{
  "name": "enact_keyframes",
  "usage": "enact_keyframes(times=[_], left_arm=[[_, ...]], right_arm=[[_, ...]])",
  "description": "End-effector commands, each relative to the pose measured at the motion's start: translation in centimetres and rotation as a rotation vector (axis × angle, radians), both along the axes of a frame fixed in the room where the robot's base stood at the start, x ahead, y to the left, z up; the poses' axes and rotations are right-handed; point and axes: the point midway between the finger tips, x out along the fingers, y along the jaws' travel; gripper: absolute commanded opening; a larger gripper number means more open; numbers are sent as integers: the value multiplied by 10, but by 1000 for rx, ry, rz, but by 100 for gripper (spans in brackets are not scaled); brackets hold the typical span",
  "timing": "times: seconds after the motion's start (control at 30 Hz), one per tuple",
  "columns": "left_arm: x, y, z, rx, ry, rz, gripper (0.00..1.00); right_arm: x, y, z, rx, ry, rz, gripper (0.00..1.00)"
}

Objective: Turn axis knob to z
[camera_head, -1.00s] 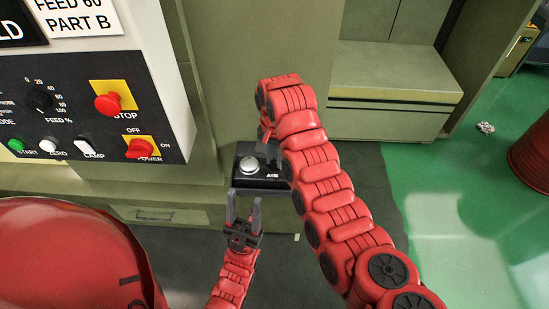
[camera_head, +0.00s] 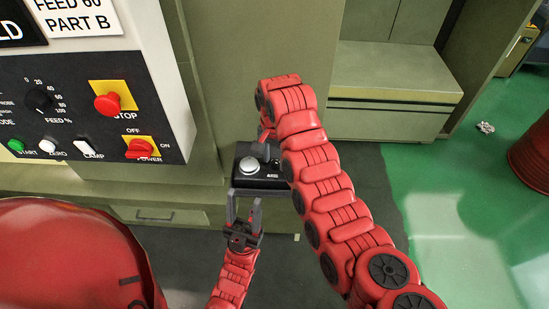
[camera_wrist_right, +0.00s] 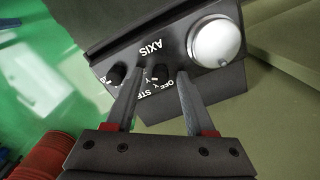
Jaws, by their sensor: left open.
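The black control box (camera_head: 246,179) has a large silver dial (camera_head: 249,164) and stands just past my left gripper. It also shows in the right wrist view (camera_wrist_right: 175,45) with an upside-down "AXIS" label. There a small dark knob (camera_wrist_right: 161,73) sits near lettering that reads "OFF" and "Y", and a second small knob (camera_wrist_right: 116,74) is farther left. My right gripper (camera_wrist_right: 157,75) is open, its fingertips at either side of the middle knob; contact cannot be told. In the head view it is mostly hidden behind its arm. My left gripper (camera_head: 243,198) is open and empty at the box's near edge.
A machine panel (camera_head: 70,125) with a red stop button (camera_head: 108,104) and a red power switch (camera_head: 140,148) is at the left. A red drum (camera_head: 530,155) stands at the far right. The green floor (camera_head: 440,190) on the right is mostly clear.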

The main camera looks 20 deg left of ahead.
Motion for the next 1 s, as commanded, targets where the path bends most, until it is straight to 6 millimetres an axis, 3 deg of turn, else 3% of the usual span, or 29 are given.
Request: enact_keyframes(times=[0.27, 0.43, 0.6, 1.0], left_arm=[[0, 0, 0, 0, 0, 0, 50], [0, 0, 4, 0, 0, 0, 50], [0, 0, 12, 0, 0, 0, 50], [0, 0, -14, 0, 0, 0, 50]], right_arm=[[0, 0, 1, 1, 0, 1, 57], [1, 0, 11, 3, -1, 0, 57], [1, -1, 36, -1, -2, 0, 57], [1, 0, 98, -3, -4, 1, 57]])
